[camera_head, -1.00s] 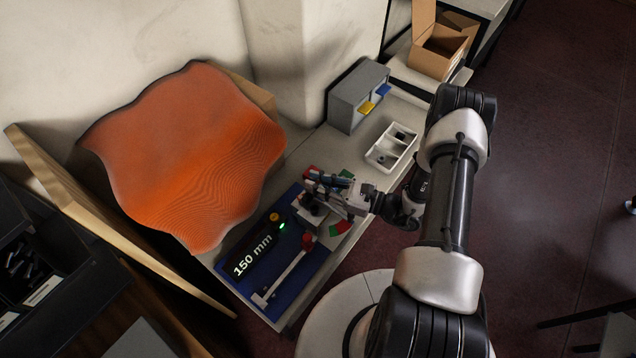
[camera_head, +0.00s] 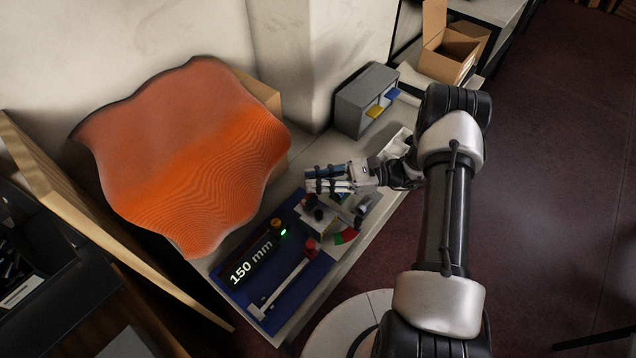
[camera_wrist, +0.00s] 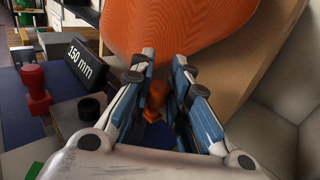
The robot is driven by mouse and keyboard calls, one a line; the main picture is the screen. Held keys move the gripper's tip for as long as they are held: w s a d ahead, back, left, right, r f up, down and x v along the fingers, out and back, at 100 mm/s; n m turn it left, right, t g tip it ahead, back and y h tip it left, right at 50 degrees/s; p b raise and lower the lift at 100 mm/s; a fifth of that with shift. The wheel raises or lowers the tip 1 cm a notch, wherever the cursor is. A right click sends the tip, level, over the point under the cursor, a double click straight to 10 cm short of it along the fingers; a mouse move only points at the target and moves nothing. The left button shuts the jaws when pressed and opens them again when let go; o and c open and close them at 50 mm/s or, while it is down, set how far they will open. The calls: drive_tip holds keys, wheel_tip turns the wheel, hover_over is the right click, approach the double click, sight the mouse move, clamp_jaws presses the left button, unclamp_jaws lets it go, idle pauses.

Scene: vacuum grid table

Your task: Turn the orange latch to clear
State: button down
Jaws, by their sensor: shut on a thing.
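My gripper (camera_head: 312,181) is over the far end of the blue panel, its fingers pointing left. In the wrist view, my gripper (camera_wrist: 164,62) has its two blue-and-grey fingers on either side of an orange piece (camera_wrist: 155,101), which I take for the latch. The fingers are closed on it, though the contact itself is partly hidden. In the head view the fingers hide the latch. A red-and-green marking (camera_head: 346,236) shows on the near side of the latch fixture. The rest of the fixture is largely covered by my gripper.
A black "150 mm" display (camera_head: 252,262) with an orange cap and green light lies on the blue panel (camera_head: 240,300). A wavy orange sheet (camera_head: 190,150) stands behind. A grey drawer box (camera_head: 365,98) stands further back.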

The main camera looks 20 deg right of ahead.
idle(0.4)
drive_tip(key=c, duration=1.5)
unclamp_jaws()
drive_tip(key=shift+d, duration=0.1)
drive_tip(key=d, duration=0.4)
drive_tip(key=s+d, duration=0.1)
drive_tip(key=d, duration=0.6)
drive_tip(key=shift+s+d, duration=0.35)
drive_tip(key=s+a+r+n+g+h, duration=0.3)
drive_tip(key=s+a+r+n+h, duration=0.15)
drive_tip(key=r, duration=0.45)
drive_tip(key=s+a+r+n+g+h, duration=0.25)
drive_tip(key=a+r+n+h, duration=0.3)
drive_tip(key=r, duration=0.35)
drive_tip(key=s+r+n+t+h, duration=0.2)
drive_tip(key=s+n, duration=0.1)
drive_tip(key=s, duration=0.2)
drive_tip(key=s+r+n+t+h, duration=0.3)
drive_tip(key=s, duration=0.2)
drive_tip(key=s+r+n+t+h, duration=0.2)
drive_tip(key=s+n, duration=0.1)
drive_tip(key=s, duration=0.2)
drive_tip(key=shift+s+a+r+n+t+h, duration=0.15)
drive_tip(key=shift+a+r+n+t+h, duration=0.1)
drive_tip(key=shift+a+n+h, duration=0.15)
